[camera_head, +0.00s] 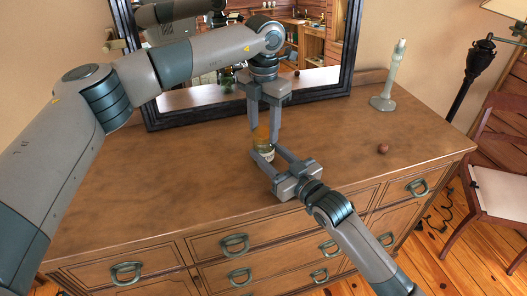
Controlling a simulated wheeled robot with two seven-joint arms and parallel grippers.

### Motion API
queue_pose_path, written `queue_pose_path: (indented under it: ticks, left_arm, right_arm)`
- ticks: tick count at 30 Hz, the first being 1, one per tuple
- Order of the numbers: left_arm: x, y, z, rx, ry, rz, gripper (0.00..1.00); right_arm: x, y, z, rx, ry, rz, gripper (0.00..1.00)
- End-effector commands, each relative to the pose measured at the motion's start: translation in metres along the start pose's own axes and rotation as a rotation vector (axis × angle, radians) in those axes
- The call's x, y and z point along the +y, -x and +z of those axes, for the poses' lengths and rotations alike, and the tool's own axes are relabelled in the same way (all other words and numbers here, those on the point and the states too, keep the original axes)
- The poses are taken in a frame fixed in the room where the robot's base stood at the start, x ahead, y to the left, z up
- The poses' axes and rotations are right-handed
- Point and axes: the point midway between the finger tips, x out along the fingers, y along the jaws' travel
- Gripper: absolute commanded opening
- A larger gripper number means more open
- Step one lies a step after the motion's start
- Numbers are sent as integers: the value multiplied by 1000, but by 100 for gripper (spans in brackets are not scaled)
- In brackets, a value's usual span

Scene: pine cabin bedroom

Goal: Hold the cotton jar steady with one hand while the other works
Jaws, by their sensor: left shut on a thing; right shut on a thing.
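The cotton jar (265,153) stands on the wooden dresser, small and mostly hidden between my two grippers. Its lower part looks pale and glassy, and its lid (262,132) looks amber-brown. My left gripper (262,137) points straight down from above, with its two fingers shut on the lid. My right gripper (267,154) reaches in low from the front right and is shut on the jar's body. Whether the lid is seated or lifted is too small to tell.
The dresser top (150,180) is clear to the left. A small brown ball (383,148) and a pale green candlestick-like object (388,85) stand to the right. A black-framed mirror (349,60) leans behind the jar. A chair (500,190) and dark lamp stand (470,80) are beyond the right edge.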

Motion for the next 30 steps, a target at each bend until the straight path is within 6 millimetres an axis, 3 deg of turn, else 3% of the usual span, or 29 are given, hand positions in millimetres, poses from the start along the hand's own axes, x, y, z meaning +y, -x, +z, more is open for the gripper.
queue_pose_path:
  ticks: [21,26,27,29,30]
  left_arm:
    - [1,0,0,1,-1103,2,18]
    - [1,0,0,1,-1113,2,18]
    - [1,0,0,1,-1113,2,52]
    - [0,0,0,1,-1113,2,63]
    - [0,0,0,1,-1112,2,63]
  right_arm:
    - [0,0,0,-1,0,1,0]
    - [0,0,0,-1,0,1,0]
    - [0,0,0,-1,0,1,0]
    - [0,0,0,-1,0,1,0]
    - [0,0,0,-1,0,1,0]
